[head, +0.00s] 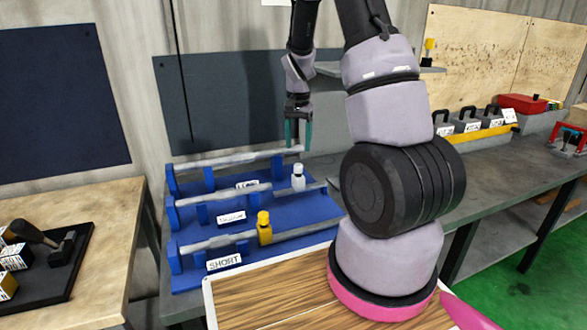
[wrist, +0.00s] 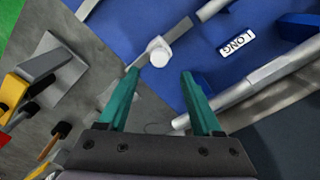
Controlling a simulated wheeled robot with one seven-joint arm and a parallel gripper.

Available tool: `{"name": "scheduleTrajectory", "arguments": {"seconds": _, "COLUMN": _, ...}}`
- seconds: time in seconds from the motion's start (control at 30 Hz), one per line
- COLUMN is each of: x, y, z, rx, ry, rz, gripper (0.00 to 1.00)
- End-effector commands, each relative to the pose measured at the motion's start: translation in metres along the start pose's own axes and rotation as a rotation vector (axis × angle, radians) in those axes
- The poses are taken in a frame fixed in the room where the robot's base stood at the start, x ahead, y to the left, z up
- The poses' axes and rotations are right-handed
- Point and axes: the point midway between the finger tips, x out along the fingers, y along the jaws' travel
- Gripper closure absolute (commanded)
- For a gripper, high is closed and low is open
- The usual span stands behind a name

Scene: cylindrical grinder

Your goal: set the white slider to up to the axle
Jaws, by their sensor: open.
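The white slider (head: 298,178) stands on a flat grey rail (head: 315,187) on the blue rack, in line with the middle axle (head: 235,193). In the head view a small gap shows between the slider and the axle's right end. In the wrist view the slider (wrist: 159,52) shows its round white top, with bare rail between it and the axle (wrist: 208,10) at the top edge. My gripper (head: 298,143) points down above the slider, open and empty. In the wrist view its teal fingers (wrist: 160,76) are apart, with the slider just beyond their tips.
The long axle (head: 230,160) lies behind, close to my gripper. A yellow slider (head: 264,228) sits at the short axle (head: 215,240) in front. A grey bench (head: 385,160) with black-handled blocks stands right. A wooden table (head: 75,215) is at left.

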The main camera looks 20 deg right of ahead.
Motion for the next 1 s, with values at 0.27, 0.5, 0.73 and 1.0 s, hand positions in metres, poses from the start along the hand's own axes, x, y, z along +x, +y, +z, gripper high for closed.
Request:
{"name": "scheduleTrajectory", "arguments": {"seconds": 0.27, "x": 0.055, "y": 0.001, "z": 0.001, "rx": 0.0, "ry": -0.004, "rz": 0.003, "gripper": 0.34}}
{"name": "scheduleTrajectory", "arguments": {"seconds": 0.5, "x": 0.085, "y": 0.001, "z": 0.001, "rx": 0.0, "ry": -0.002, "rz": 0.001, "gripper": 0.34}}
{"name": "scheduleTrajectory", "arguments": {"seconds": 0.73, "x": 0.092, "y": 0.0, "z": 0.001, "rx": -0.001, "ry": -0.001, "rz": 0.0, "gripper": 0.34}}
{"name": "scheduleTrajectory", "arguments": {"seconds": 1.0, "x": 0.092, "y": 0.0, "z": 0.001, "rx": -0.001, "ry": -0.001, "rz": 0.0, "gripper": 0.76}}
